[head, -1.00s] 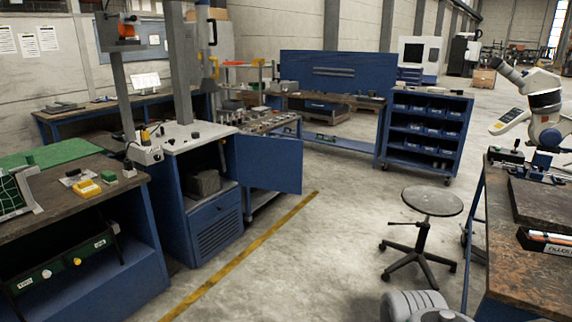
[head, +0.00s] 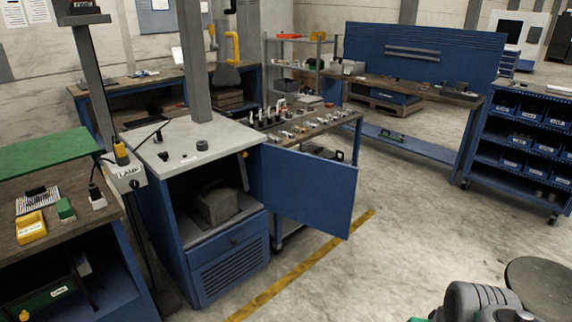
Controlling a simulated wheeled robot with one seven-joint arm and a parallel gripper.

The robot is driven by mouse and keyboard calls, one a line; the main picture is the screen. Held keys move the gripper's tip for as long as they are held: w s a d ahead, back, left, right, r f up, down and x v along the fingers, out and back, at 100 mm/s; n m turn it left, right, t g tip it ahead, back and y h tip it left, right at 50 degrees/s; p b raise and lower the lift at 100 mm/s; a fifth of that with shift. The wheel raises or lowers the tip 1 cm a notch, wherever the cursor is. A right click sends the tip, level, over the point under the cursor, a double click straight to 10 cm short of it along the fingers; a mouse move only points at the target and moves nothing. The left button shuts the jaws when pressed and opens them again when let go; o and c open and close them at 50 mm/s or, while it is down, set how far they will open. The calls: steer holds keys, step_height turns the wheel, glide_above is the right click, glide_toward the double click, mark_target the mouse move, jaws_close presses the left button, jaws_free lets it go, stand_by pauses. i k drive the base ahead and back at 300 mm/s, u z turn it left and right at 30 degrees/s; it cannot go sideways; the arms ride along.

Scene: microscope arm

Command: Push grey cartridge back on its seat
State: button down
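A grey ribbed block (head: 218,205), which looks like the grey cartridge, sits inside the open compartment of the blue cabinet (head: 188,268). It stands toward the compartment's right side. The compartment is dark, so I cannot tell how it sits on its seat. The cabinet door (head: 308,190) stands swung open to the right. My gripper is not in view; only a grey part of my arm shows at the bottom right, well apart from the cabinet.
A workbench (head: 90,215) with small items adjoins the cabinet's left. A dark round stool seat (head: 545,285) is at the lower right. A blue shelf rack (head: 520,140) stands at the right. Concrete floor with a yellow line (head: 290,285) is free in front of the door.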

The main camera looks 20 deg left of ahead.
mark_target(216, 203)
steer(key=u, duration=0.35)
steer(key=i, duration=1.25)
steer(key=u, duration=1.45)
steer(key=i, duration=1.35)
steer(key=u, duration=0.75)
